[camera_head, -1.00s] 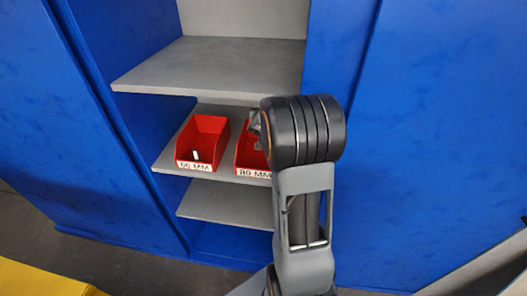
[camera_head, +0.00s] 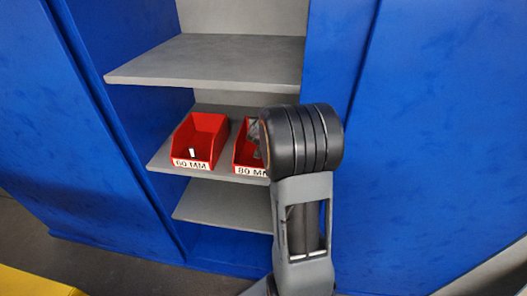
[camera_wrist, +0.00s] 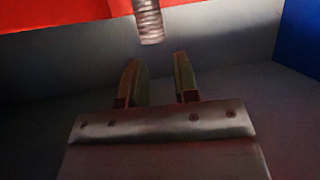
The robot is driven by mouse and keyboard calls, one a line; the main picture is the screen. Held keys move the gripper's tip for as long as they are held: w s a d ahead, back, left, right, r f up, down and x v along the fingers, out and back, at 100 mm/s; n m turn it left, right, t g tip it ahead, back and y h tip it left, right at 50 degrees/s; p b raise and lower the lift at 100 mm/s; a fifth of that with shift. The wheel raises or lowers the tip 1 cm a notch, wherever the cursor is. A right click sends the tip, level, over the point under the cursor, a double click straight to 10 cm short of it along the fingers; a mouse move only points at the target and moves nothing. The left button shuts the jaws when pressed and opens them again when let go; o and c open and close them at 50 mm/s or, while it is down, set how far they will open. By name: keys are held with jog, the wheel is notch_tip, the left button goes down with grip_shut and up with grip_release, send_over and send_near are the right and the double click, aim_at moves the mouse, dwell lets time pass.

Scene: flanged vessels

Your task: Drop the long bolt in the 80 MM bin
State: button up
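The red 80 MM bin (camera_head: 243,170) stands on the middle shelf, partly hidden behind my arm. My gripper (camera_wrist: 157,60) is at this bin, and its two fingers are apart with a gap between them. A threaded bolt (camera_wrist: 149,20) shows just beyond the fingertips in the wrist view. Its upper part runs out of the picture, and I see no finger touching it. A red bin wall (camera_wrist: 60,14) lies behind it. I cannot tell whether the bolt is resting on anything. In the head view the fingers are mostly hidden by my wrist.
A red 60 MM bin (camera_head: 202,135) stands to the left with a small pale piece (camera_head: 193,153) in it. The middle shelf (camera_head: 160,158) has bare room at its left end. An upper shelf (camera_head: 210,60) overhangs the bins. Blue cabinet panels (camera_head: 430,130) flank them.

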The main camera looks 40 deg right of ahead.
jog(key=o, duration=0.4)
jog(key=shift+f, duration=0.1)
jog(key=shift+s, duration=0.1)
jog(key=p+v, duration=0.2)
jog(key=v, duration=1.1)
jog(key=shift+s+a+r, duration=0.2)
jog(key=shift+a+r, duration=0.05)
jog(key=shift+r, duration=0.05)
